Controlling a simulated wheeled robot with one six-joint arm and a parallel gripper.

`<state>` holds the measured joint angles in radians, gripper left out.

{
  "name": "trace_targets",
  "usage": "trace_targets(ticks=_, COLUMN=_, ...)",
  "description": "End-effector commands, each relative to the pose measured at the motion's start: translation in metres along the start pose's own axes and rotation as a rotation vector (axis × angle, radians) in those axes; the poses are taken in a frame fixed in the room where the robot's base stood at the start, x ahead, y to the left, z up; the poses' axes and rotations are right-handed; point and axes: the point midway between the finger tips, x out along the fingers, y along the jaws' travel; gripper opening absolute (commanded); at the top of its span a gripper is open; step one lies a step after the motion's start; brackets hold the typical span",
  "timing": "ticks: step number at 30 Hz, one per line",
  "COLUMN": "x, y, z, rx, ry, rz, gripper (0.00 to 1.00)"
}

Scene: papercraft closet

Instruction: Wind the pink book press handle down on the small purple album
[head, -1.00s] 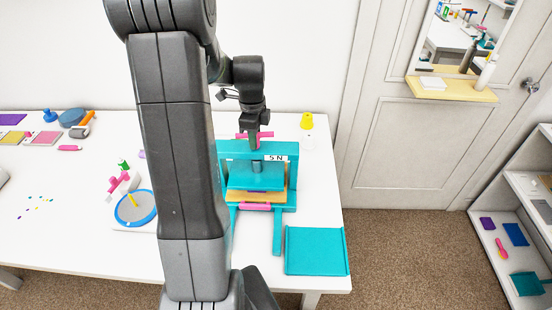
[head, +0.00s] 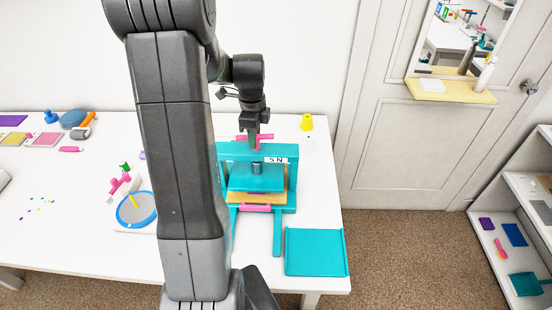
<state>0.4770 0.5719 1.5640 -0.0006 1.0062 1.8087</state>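The teal book press (head: 228,150) stands on the white table, partly behind my arm. Its pink handle (head: 241,137) is on top, a short bar lying roughly crosswise. My gripper (head: 254,141) points straight down at the middle of the handle, its fingers at or against it. Whether the fingers are closed on it is too small to tell. Below the crossbeam, a grey screw (head: 257,168) meets the teal pressing plate (head: 255,181). A tan board (head: 272,198) lies under the plate. I cannot make out the purple album in the press. A tag on the crossbeam reads 5 N.
A teal tray (head: 315,251) lies at the table's front right corner. A yellow-capped bottle (head: 306,123) stands behind the press. A round blue-topped stand (head: 136,210) is to the left. A shelf (head: 480,205) stands at the far right.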

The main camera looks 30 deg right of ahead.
Motion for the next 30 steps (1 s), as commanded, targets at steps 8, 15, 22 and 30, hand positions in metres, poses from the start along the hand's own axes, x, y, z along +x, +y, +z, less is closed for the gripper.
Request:
trace_targets(ticks=8, x=-0.027, y=0.000, z=0.000, rx=0.000, ry=0.000, rz=-0.001, gripper=0.30)
trace_targets(ticks=15, x=-0.045, y=0.000, z=0.000, rx=0.000, ry=0.000, rz=-0.002, gripper=0.30)
trace_targets(ticks=22, x=-0.047, y=0.000, z=0.000, rx=0.000, ry=0.000, rz=-0.001, gripper=0.30)
trace_targets(ticks=30, x=-0.046, y=0.000, z=0.000, rx=0.000, ry=0.000, rz=-0.001, gripper=0.45)
